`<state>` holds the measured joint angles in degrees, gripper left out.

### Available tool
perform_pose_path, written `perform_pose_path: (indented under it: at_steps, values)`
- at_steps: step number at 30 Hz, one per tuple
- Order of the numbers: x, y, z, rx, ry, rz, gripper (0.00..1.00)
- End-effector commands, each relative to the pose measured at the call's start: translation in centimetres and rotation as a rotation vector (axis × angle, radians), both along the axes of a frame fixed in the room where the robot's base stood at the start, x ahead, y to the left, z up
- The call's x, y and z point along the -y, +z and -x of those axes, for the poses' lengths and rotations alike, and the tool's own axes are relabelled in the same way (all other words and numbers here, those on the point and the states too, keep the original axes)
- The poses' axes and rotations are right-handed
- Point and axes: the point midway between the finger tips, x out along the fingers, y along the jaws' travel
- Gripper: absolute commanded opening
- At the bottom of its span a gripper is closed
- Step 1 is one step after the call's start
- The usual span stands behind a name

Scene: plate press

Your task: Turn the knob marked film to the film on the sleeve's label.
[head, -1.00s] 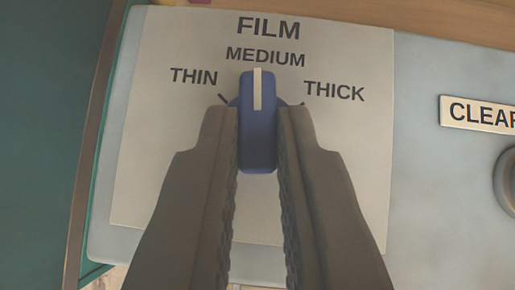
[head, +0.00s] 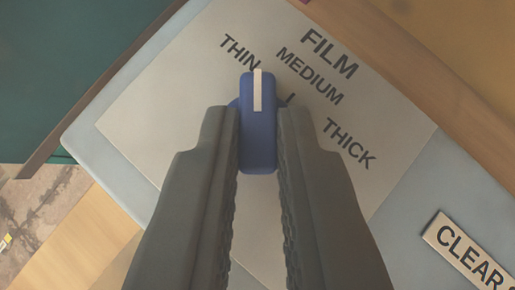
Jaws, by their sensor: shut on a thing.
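The blue film knob (head: 258,140) with a white pointer line stands on a pale plate (head: 180,110) marked FILM. THIN (head: 240,53), MEDIUM (head: 310,76) and THICK (head: 349,145) are printed around it. My gripper (head: 258,125) is shut on the knob, one finger on each side. The pointer aims up in the picture, near the last letter of THIN and left of the tick below MEDIUM. THIN's own tick is not visible, so I cannot tell whether the pointer lines up exactly. The sleeve and its label are not in view.
A plate reading CLEAR (head: 470,255) sits on the light blue panel (head: 400,230) at lower right. A wooden surface (head: 440,60) lies beyond the panel at upper right. A dark green area (head: 70,70) is at upper left.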

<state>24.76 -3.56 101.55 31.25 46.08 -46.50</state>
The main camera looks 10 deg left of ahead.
Motion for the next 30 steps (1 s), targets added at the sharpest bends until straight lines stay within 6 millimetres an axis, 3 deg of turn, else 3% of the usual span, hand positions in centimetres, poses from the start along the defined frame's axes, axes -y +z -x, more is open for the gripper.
perform_pose_path:
  at_steps: [12, 28, 29, 30]
  values:
    - [0.34, -0.11, -0.05, -0.002, 0.149, 0.0, 0.0]
    - [0.35, -0.13, -0.04, -0.003, 0.171, 0.001, 0.0]
    - [0.35, -0.14, -0.03, -0.003, 0.171, 0.001, 0.16]
    - [0.35, -0.14, -0.03, -0.003, 0.17, 0.0, 0.24]
